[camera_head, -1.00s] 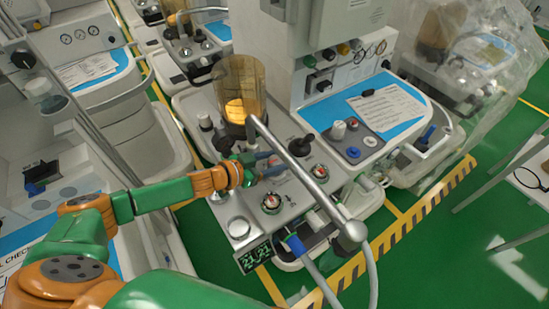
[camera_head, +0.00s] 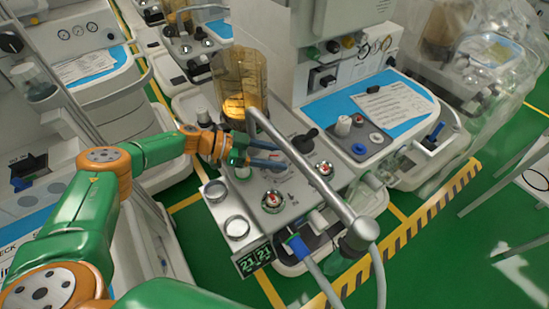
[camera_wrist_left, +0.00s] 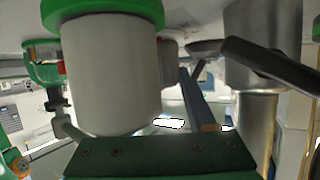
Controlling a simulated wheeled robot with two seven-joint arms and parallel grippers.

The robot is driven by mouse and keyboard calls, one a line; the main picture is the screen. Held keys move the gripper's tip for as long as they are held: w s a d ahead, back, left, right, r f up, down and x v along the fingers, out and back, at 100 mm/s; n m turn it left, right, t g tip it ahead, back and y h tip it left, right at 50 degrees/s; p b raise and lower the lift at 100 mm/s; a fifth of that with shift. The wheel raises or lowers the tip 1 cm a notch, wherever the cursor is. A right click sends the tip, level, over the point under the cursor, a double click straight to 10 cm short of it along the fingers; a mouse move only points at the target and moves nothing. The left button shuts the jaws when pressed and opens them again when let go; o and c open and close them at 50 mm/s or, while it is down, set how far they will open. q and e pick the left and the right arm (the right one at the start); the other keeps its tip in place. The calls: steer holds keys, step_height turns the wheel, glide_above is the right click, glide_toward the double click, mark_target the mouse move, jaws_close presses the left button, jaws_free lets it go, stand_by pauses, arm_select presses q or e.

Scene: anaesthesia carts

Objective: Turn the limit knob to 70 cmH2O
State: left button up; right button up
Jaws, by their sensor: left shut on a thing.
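My left gripper (camera_head: 277,157) reaches in from the left in the head view, low over the middle of the machine's control deck (camera_head: 252,190). In the left wrist view, one grey finger (camera_wrist_left: 197,102) shows, and a pale cylinder with a green ring (camera_wrist_left: 112,75) stands close to the camera. My right gripper is not in view.
The metal bar (camera_head: 320,185) crosses just in front of the fingers. A red-and-white dial (camera_head: 273,201), another dial (camera_head: 323,169) and a black lever (camera_head: 306,140) stand nearby. An amber canister (camera_head: 240,85) rises behind. A green display (camera_head: 253,259) is at the front.

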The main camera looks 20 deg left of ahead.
arm_select(q)
steer(key=shift+f, duration=0.1)
steer(key=o, duration=1.4)
steer(key=shift+d, duration=0.15)
steer(key=shift+c, duration=0.2)
